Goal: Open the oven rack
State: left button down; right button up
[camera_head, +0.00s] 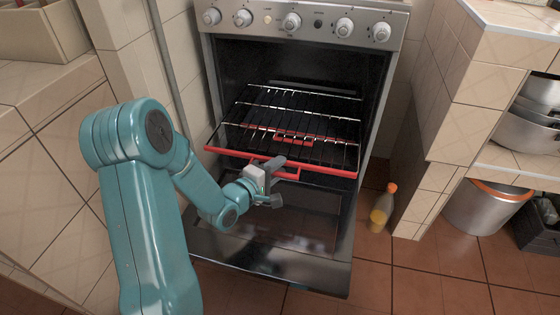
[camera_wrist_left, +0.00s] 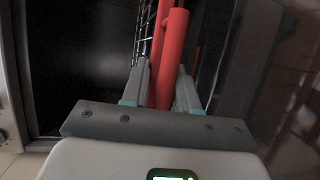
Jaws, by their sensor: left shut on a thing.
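The oven rack (camera_head: 300,104) is a wire grid with a red front bar (camera_head: 325,171), and it sticks out of the open oven over the lowered door. A red handle stands out from the middle of the bar. My left gripper (camera_head: 275,178) is at that handle, in front of the bar. In the left wrist view the red handle (camera_wrist_left: 170,60) runs between the two fingers of the left gripper (camera_wrist_left: 165,90), which are shut on it. The oven door (camera_head: 270,220) is folded down below the rack. My right gripper is in neither view.
The oven's knob panel (camera_head: 300,22) is above the opening. An orange-capped bottle (camera_head: 383,208) stands on the floor to the right of the door. A metal pot (camera_head: 485,205) with an orange rim is farther right. Tiled counters flank the oven on both sides.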

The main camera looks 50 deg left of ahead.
pick_arm(q)
jog(key=shift+s+d+f, duration=0.25)
jog(key=shift+s+f, duration=0.15)
jog(key=shift+s, duration=0.1)
jog(key=c, duration=1.1)
grip_release()
jog(key=shift+w, duration=0.1)
jog(key=shift+r, duration=0.15)
